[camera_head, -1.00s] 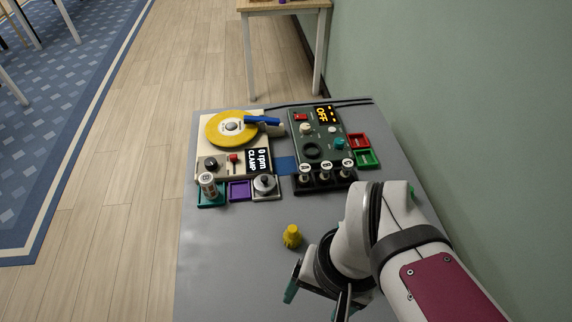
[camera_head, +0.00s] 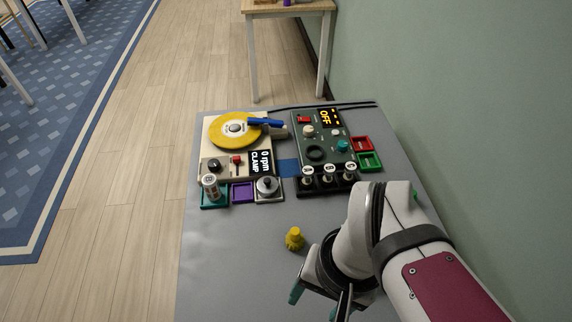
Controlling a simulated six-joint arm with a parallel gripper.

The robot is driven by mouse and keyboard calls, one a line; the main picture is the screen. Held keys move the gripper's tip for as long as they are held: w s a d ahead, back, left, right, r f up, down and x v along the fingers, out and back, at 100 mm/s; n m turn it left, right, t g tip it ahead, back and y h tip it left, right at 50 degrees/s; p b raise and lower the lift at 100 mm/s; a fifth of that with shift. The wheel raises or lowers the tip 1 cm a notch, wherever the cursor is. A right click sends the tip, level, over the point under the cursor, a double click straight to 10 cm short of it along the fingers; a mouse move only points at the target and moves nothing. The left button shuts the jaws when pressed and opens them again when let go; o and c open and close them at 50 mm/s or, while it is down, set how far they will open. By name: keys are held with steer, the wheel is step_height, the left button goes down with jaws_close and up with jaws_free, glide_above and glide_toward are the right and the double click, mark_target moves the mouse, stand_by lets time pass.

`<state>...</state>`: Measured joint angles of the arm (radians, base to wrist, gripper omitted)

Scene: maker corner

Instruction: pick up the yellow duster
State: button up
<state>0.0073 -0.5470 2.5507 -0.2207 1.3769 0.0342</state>
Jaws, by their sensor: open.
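The yellow duster (camera_head: 294,239) stands on the bare front part of the grey table, a small ribbed piece with a narrower top. My gripper (camera_head: 314,304) is at the lower middle of the view, below and slightly right of the duster. Its teal-tipped fingers are apart, and I see nothing between them. The gripper and the duster look separate. Part of the gripper is hidden by my own wrist.
Behind the duster are a cream machine with a yellow disc (camera_head: 222,133) and a dark green panel (camera_head: 330,132) reading OFF. A rack with several lettered bottles (camera_head: 328,183), a purple tray (camera_head: 242,192) and red and green trays stand near. The grey tabletop (camera_head: 225,270) front left is clear.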

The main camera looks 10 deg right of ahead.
steer(key=w+m, duration=0.4)
steer(key=w, duration=0.5)
steer(key=m+h, duration=0.2)
steer(key=m, duration=0.4)
glide_above(295, 231)
step_height(295, 231, down, 3)
steer(key=shift+m, duration=0.4)
step_height(295, 231, down, 16)
steer(key=shift+r, duration=0.2)
jaws_close()
